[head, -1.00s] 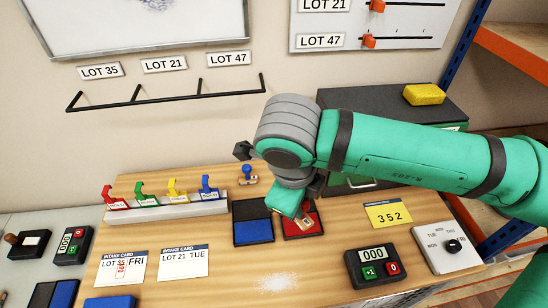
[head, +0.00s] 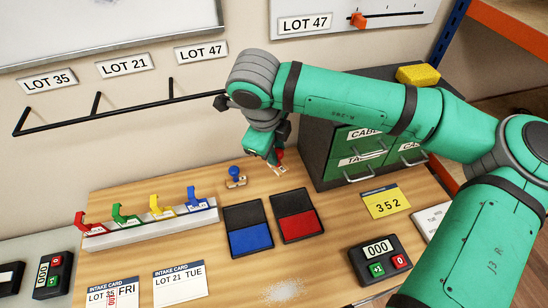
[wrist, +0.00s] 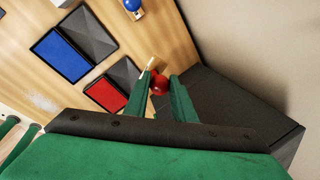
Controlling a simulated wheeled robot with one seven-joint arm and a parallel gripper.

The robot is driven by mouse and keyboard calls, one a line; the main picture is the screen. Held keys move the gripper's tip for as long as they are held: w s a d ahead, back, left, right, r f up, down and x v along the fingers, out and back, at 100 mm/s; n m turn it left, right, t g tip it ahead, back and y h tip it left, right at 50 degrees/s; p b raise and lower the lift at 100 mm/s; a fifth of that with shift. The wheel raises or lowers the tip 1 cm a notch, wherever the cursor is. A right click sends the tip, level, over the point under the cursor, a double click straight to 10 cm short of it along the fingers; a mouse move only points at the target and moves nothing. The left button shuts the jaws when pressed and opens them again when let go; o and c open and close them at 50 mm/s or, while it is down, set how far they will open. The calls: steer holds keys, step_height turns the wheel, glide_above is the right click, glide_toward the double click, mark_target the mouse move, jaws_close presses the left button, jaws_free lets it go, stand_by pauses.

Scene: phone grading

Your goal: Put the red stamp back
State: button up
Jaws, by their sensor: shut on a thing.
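My gripper (head: 274,158) is shut on the red stamp (wrist: 158,84). In the wrist view the stamp's red knob sits between the two green fingertips, with its pale wooden block beyond them. In the head view the fingers partly hide the stamp. The gripper is at the back of the wooden table, right of the blue stamp (head: 236,174) and behind the red ink pad (head: 298,224). I cannot tell whether the stamp touches the table. The blue stamp stands upright at the back, behind the blue ink pad (head: 250,239).
A dark cabinet with green drawers (head: 352,160) stands close on the right, with a yellow sponge (head: 418,74) on top. A black wall rail (head: 130,107) is behind. A rack of coloured clips (head: 150,228) stands at left. A counter (head: 378,258) and intake cards (head: 180,284) lie in front.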

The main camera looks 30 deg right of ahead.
steer(key=shift+w+d+f, duration=0.35)
steer(key=shift+w+f, duration=0.3)
steer(key=shift+f, duration=0.8)
steer(key=shift+w+d+f, duration=0.3)
steer(key=shift+w+f, duration=0.4)
steer(key=shift+f, duration=0.7)
steer(key=shift+w+d+f, duration=0.35)
steer(key=shift+w+f, duration=0.3)
steer(key=shift+f, duration=0.8)
steer(key=shift+f, duration=0.15)
steer(key=o, duration=0.8)
steer(key=shift+o, duration=0.2)
steer(key=v, duration=1.2)
